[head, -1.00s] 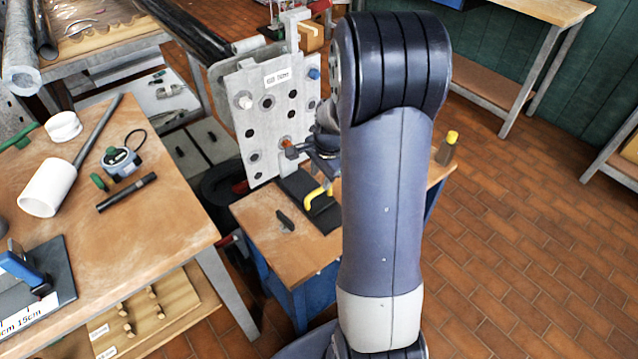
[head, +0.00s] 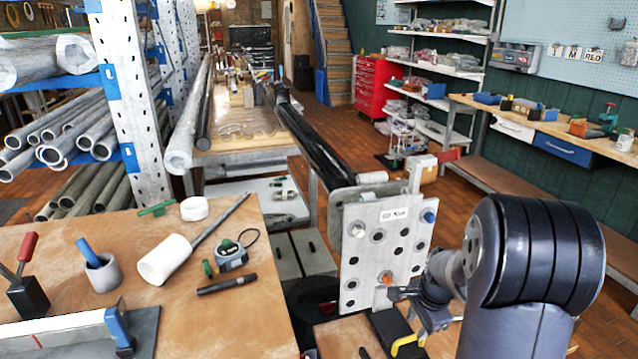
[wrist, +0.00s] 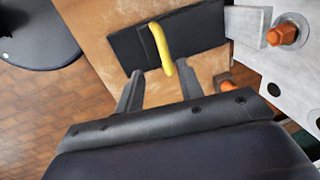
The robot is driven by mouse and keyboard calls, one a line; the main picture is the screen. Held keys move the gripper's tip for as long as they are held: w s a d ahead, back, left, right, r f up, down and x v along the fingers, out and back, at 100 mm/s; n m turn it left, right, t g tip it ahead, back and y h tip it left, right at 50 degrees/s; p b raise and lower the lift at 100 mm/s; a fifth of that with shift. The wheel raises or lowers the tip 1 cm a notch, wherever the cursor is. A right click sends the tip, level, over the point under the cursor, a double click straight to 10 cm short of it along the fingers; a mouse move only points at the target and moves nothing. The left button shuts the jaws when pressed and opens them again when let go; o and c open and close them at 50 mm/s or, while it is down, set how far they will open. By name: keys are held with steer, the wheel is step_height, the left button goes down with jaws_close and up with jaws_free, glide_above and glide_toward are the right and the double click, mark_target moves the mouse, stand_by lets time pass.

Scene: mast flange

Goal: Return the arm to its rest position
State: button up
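My gripper (wrist: 160,70) shows in the wrist view with its two dark fingers spread apart and nothing between them. My fingers are hard to make out there. An orange bolt (wrist: 283,35) sits on the plate near the fingers.
The flange plate ends a long dark mast (head: 310,140). Pipe racks stand far left, a workbench (head: 560,130) at the right.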

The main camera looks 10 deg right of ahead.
mark_target(406, 338)
steer(key=f, duration=0.2)
steer(key=w+f, duration=0.1)
steer(key=f, duration=0.4)
steer(key=shift+w+a+f, duration=0.15)
steer(key=shift+w+f, duration=0.05)
steer(key=shift+w, duration=0.05)
steer(key=shift+w+r, duration=0.15)
steer(key=shift+w, duration=0.2)
steer(key=shift+s+a, duration=0.1)
steer(key=shift+a, duration=0.05)
